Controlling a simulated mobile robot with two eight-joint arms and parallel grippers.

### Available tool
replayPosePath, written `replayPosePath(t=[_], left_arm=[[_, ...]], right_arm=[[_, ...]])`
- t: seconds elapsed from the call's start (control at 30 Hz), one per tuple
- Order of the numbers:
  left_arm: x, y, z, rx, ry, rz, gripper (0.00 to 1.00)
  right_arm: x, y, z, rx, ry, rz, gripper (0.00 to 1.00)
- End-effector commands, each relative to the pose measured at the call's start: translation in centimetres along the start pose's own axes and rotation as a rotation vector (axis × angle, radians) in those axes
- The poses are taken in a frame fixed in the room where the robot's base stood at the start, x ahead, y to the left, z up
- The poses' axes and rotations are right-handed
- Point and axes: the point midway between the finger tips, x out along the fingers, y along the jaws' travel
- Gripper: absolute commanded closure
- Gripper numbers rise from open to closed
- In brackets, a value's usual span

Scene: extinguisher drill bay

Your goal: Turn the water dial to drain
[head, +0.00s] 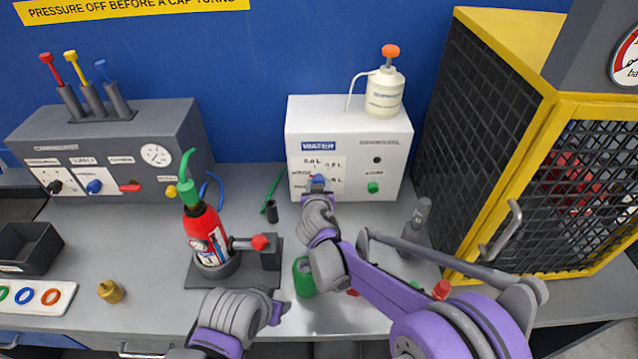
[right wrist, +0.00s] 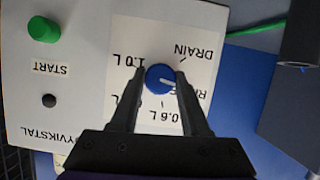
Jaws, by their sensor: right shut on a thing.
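The white water unit (head: 350,132) stands at the back of the bench. Its blue dial (right wrist: 160,79) sits on a white label panel marked DRAIN, 1.0 L and 0.6 L, with another label partly hidden. The right wrist view shows this upside down. The dial's white pointer line points right in that view, towards the partly hidden label and not at DRAIN. My right gripper (right wrist: 160,88) is shut on the dial, one finger on each side. It also shows in the head view (head: 318,187). My left gripper (head: 277,310) is low at the front edge; its fingers are unclear.
A green START button (right wrist: 43,29) is beside the dial panel. A red extinguisher (head: 205,235) stands in a holder left of my right arm. A white pump bottle (head: 384,92) stands on the unit. A yellow-framed mesh cage (head: 490,130) is on the right.

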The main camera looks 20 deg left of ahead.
Motion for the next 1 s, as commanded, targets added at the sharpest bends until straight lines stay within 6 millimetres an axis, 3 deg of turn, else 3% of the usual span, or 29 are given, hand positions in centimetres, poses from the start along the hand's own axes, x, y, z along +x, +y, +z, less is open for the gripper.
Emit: replayPosePath(t=[0.37,1.0], left_arm=[[-0.3,0.0,-0.4,0.0,0.004,0.0,0.5],[0.8,0.0,0.9,0.0,-0.009,0.0,0.5]], right_arm=[[0.1,-0.3,0.0,-0.335,0.001,0.137,1.0],[0.1,-0.5,0.3,-0.811,0.0,0.334,1.0]])
